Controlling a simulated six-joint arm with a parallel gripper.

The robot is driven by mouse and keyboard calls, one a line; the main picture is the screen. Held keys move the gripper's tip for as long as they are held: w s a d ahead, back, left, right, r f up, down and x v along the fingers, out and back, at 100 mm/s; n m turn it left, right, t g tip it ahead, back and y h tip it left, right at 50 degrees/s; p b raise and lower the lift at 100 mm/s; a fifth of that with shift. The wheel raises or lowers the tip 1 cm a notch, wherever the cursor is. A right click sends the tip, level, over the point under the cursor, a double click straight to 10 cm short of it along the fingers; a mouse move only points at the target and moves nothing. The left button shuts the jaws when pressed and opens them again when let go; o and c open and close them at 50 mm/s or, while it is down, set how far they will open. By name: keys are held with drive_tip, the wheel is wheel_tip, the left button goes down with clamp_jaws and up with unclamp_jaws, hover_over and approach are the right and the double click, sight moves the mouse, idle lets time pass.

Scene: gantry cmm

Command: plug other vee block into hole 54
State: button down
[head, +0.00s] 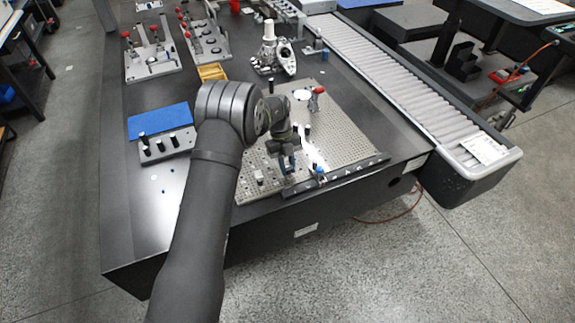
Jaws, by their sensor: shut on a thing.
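My gripper (287,166) points down over the front part of the perforated fixture plate (350,146). It is shut on a small part, likely the vee block, which is mostly hidden by the fingers. I cannot tell whether this part touches the plate. A small light grey block (259,178) sits on the plate to the left of my gripper and may be another vee block. Hole 54 cannot be made out at this size. A dark lettered strip (350,172) runs along the plate's front edge.
A blue-topped piece (319,172) stands just right of my gripper. A red-topped clamp (316,97) and a dark pin (307,131) stand farther back. A grey block with black knobs (166,146) and a blue mat (160,120) lie left. A roller conveyor (390,75) runs along the right.

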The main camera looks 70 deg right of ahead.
drive_tip(key=shift+f, duration=0.3)
drive_tip(key=c, duration=1.2)
unclamp_jaws()
drive_tip(key=v, duration=1.7)
drive_tip(key=shift+r, duration=0.25)
drive_tip(key=x, duration=1.7)
drive_tip(key=shift+f, duration=0.25)
drive_tip(key=shift+r, duration=0.2)
